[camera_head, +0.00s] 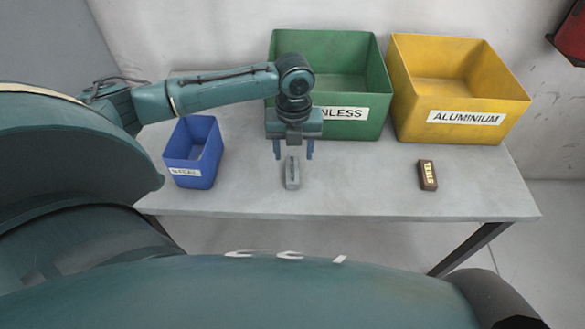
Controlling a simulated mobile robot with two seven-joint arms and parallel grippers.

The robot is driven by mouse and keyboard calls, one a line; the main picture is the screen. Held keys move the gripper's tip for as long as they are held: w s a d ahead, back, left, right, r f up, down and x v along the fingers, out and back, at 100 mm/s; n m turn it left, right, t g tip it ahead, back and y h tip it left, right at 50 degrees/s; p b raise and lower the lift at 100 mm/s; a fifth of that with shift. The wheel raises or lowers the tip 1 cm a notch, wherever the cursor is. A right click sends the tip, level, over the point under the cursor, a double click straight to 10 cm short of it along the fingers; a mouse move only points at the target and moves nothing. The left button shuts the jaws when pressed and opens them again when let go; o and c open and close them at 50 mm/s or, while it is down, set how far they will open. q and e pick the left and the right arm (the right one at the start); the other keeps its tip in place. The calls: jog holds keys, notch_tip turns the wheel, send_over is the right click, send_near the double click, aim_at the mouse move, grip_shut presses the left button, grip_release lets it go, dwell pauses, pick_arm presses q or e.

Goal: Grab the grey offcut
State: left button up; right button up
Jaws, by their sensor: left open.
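The grey offcut (292,176) is a small block lying on the grey table, left of the table's middle, with faint dark marks on its top. My left gripper (293,153) points down above its far end, with its two blue fingers apart, one on each side of the block in this view. I cannot tell how high the fingertips are above the table. Nothing shows held between them. My right gripper is not in view.
A small blue bin (193,152) stands to the left. A green bin (370,122) marked "NLESS", partly hidden by my arm, and a yellow bin (455,119) marked "ALUMINIUM" stand behind. A brown labelled block (427,174) lies right. The table (360,187) is clear between the blocks.

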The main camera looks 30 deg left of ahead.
pick_arm(q)
jog(key=f, duration=0.1)
jog(key=f+b, duration=0.1)
jog(key=f, duration=0.3)
jog(key=shift+s+b, duration=0.25)
jog(key=shift+b, duration=0.1)
jog(key=shift+f, duration=0.15)
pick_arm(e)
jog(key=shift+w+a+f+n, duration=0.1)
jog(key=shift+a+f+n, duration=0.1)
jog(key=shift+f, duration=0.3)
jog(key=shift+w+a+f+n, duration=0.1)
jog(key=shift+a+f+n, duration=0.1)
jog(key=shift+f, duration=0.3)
pick_arm(q)
jog(key=c, duration=1.1)
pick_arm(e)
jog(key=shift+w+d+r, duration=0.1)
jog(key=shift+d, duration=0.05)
pick_arm(q)
jog(key=shift+c, duration=0.2)
